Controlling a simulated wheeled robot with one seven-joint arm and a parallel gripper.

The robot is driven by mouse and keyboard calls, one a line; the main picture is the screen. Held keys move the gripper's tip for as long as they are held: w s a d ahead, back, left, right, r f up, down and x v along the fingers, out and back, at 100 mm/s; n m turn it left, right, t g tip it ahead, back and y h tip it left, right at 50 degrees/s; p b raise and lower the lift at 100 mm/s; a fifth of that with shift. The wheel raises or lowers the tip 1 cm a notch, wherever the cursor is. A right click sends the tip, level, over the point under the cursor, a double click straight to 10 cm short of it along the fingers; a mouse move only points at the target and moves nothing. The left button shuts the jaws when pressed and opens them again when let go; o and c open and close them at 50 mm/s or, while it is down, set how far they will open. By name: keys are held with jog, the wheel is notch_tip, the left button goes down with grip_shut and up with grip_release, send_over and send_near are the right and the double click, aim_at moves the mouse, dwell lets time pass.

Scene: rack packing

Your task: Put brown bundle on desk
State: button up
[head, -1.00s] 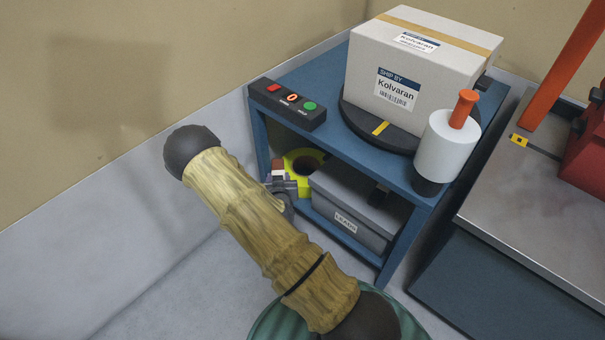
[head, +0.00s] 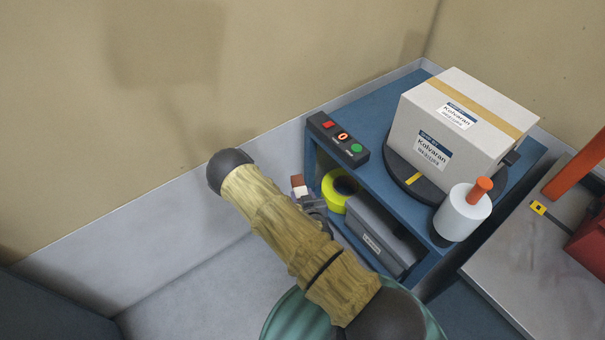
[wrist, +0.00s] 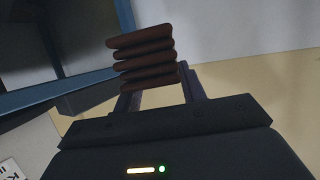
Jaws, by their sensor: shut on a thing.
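The brown bundle (wrist: 145,50) shows in the wrist view as a stack of folded dark brown layers between my fingers. In the head view, a small brown piece of it (head: 297,181) shows just beyond my arm. My gripper (wrist: 155,78) is shut on the bundle and holds it up; in the head view it (head: 302,193) is mostly hidden behind my arm, to the left of the blue stand (head: 385,115). I cannot tell which surface is the desk; a dark flat-topped piece (head: 50,305) shows at the lower left.
The blue stand carries a cardboard box (head: 455,125) on a black turntable, a button panel (head: 338,138) and a white roll (head: 462,215). Yellow tape (head: 333,197) and a grey bin (head: 375,240) sit on its lower shelf. A metal-topped table (head: 510,265) stands at right.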

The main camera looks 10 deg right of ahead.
jog(key=s+r+p, duration=0.2)
jog(key=r+p, duration=0.5)
jog(key=p, duration=0.1)
jog(key=s+r+p, duration=0.2)
jog(key=r+p, duration=0.5)
jog(key=shift+s+d+p, duration=0.25)
jog(key=shift+s+p, duration=0.15)
